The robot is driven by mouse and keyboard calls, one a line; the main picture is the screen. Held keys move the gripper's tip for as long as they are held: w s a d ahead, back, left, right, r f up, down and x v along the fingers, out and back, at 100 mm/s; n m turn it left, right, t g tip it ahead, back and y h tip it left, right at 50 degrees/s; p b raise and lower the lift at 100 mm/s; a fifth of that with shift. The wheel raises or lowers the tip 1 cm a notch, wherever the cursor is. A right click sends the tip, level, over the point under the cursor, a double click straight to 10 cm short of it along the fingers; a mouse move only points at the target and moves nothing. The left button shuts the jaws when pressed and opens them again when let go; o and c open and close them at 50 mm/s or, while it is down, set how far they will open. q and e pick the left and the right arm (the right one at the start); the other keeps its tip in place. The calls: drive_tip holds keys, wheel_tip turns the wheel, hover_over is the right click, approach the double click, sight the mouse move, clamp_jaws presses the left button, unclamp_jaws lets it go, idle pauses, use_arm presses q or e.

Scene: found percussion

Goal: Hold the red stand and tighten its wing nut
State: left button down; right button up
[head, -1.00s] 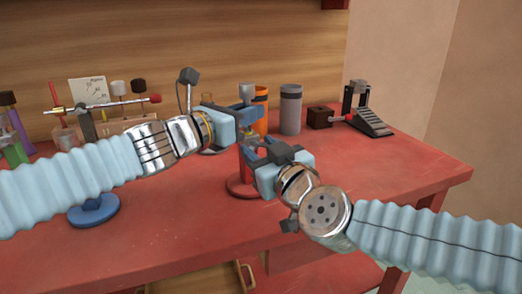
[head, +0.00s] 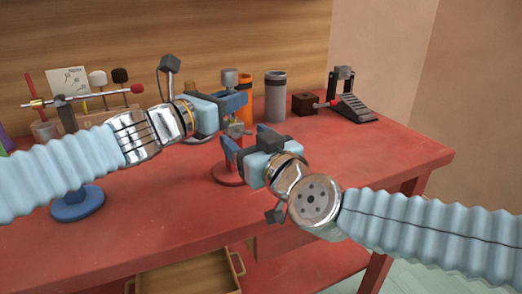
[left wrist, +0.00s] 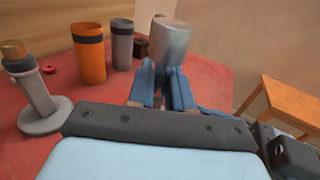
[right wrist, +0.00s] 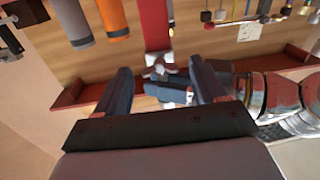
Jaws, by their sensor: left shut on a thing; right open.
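The red stand has a round base (head: 229,178) on the red table, and a silver cylinder (head: 229,78) tops it. My left gripper (head: 240,104) is shut on the stand just below that cylinder. The left wrist view shows the cylinder (left wrist: 170,44) above the closed fingers (left wrist: 162,88). My right gripper (head: 248,139) is open, lower and in front of the stand. In the right wrist view, the silver wing nut (right wrist: 163,70) shows between the spread fingers, beside the red post (right wrist: 155,25). Whether the fingers touch it I cannot tell. In the head view my grippers mostly hide the nut.
An orange cylinder (head: 245,92) and a grey one (head: 275,95) stand behind. A black pedal (head: 350,103) and brown block (head: 304,103) are at back right. A blue-based stand (head: 78,205) is at left. A drawer (head: 190,275) is open below. The table's right side is clear.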

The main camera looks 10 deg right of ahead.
drive_tip(key=v, duration=1.1)
use_arm(q)
drive_tip(key=c, duration=0.9)
unclamp_jaws()
drive_tip(key=shift+c, duration=0.2)
